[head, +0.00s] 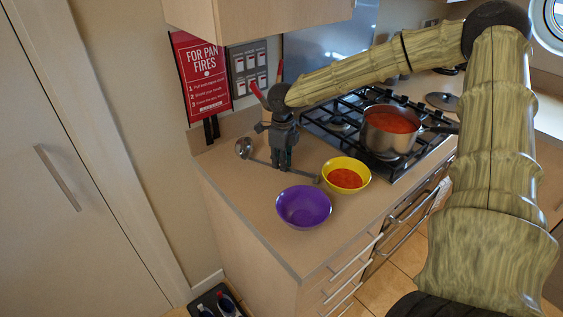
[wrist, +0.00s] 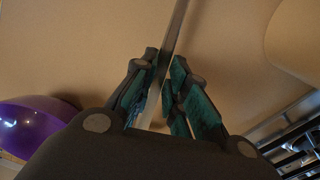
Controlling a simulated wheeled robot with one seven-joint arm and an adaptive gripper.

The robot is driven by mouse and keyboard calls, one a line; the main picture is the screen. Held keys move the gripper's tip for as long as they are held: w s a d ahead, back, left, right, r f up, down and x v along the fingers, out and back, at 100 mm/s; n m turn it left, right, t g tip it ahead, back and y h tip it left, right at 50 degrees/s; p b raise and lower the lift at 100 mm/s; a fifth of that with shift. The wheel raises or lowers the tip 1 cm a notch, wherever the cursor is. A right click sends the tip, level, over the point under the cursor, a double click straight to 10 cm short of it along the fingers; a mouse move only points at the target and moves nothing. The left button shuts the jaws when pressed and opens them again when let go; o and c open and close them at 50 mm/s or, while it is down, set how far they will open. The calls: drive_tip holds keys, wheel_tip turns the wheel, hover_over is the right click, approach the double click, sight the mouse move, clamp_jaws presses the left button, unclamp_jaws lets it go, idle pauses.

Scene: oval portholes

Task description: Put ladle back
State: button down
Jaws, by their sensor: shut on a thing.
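A metal ladle shows in the head view, its round bowl (head: 244,147) to the left of my gripper and its thin handle running right toward the yellow bowl. My gripper (head: 282,164) points down at the counter and is shut on the ladle's handle. In the wrist view the handle (wrist: 178,28) passes between the fingers (wrist: 166,72) and runs up out of the picture. The ladle is at or just above the counter; I cannot tell whether it touches.
A purple bowl (head: 303,220) stands near the counter's front. A yellow bowl (head: 346,161) with red soup is beside it. A pot (head: 388,143) of red soup sits on the stove (head: 340,127). A red sign (head: 201,68) stands behind. The counter's front left (head: 240,205) is clear.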

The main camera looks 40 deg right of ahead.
drive_tip(key=shift+f, duration=0.8)
drive_tip(key=c, duration=1.4)
unclamp_jaws()
drive_tip(key=shift+r, duration=0.1)
drive_tip(key=r, duration=0.4)
drive_tip(key=r+b, duration=0.1)
drive_tip(key=r, duration=0.6)
drive_tip(key=shift+s+r+b, duration=0.25)
drive_tip(key=shift+r+b, duration=0.05)
drive_tip(key=shift+r, duration=0.1)
